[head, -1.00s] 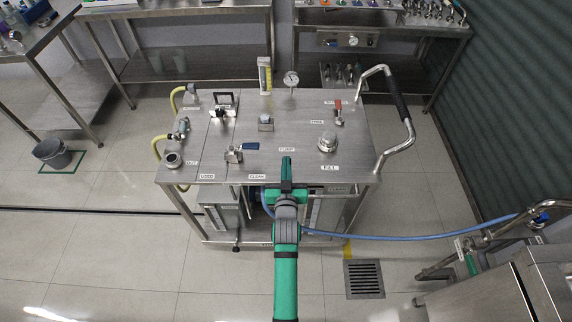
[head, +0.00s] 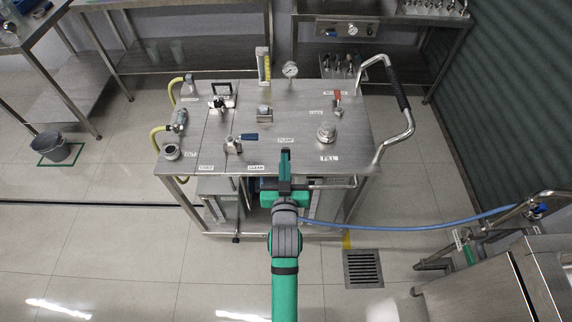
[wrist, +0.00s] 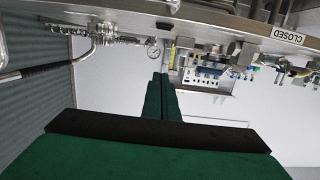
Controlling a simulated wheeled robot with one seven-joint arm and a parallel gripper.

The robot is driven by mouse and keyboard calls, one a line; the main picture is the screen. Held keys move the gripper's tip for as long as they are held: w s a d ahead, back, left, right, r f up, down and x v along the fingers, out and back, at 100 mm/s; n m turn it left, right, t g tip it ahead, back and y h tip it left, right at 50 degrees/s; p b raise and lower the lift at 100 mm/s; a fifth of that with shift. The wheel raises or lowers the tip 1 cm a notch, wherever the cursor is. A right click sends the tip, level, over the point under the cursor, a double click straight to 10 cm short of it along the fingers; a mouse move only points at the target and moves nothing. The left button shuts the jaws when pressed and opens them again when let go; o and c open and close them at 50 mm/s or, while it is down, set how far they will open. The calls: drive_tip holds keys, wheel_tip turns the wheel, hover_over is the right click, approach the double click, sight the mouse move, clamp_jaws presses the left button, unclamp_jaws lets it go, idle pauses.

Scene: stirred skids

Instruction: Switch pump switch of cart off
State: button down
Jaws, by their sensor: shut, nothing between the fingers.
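The steel cart (head: 215,166) stands in front of me, with labelled fittings on its top. A PUMP label (head: 286,141) lies right of a blue-handled lever (head: 248,137). A small metal box (head: 265,113) sits behind the label; I cannot tell whether it is the pump switch, nor its on or off position. My gripper (head: 285,156) is shut and empty at the cart's front edge, in front of the PUMP label and apart from the box. In the wrist view my shut fingers (wrist: 160,88) point past the cart's edge, which carries a CLOSED label (wrist: 287,36).
A red-handled valve (head: 337,99) and a round FILL cap (head: 326,133) stand on the cart's right. A bent handle (head: 397,90) rises at its right end. A blue hose (head: 420,226) runs to the right. A floor drain (head: 363,269) lies in front.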

drive_tip(key=shift+s+d+r, duration=0.1)
drive_tip(key=shift+s+r, duration=0.2)
drive_tip(key=shift+s, duration=0.55)
drive_tip(key=shift+w+f, duration=0.1)
drive_tip(key=s+f, duration=0.3)
drive_tip(key=s, duration=0.7)
drive_tip(key=s+f, duration=0.3)
drive_tip(key=s, duration=0.7)
drive_tip(key=s+r+g, duration=0.1)
drive_tip(key=s+r, duration=0.2)
drive_tip(key=s, duration=1.3)
drive_tip(key=shift+s+r, duration=0.15)
drive_tip(key=shift+s, duration=0.2)
drive_tip(key=shift+w, duration=0.1)
drive_tip(key=shift+d, duration=0.1)
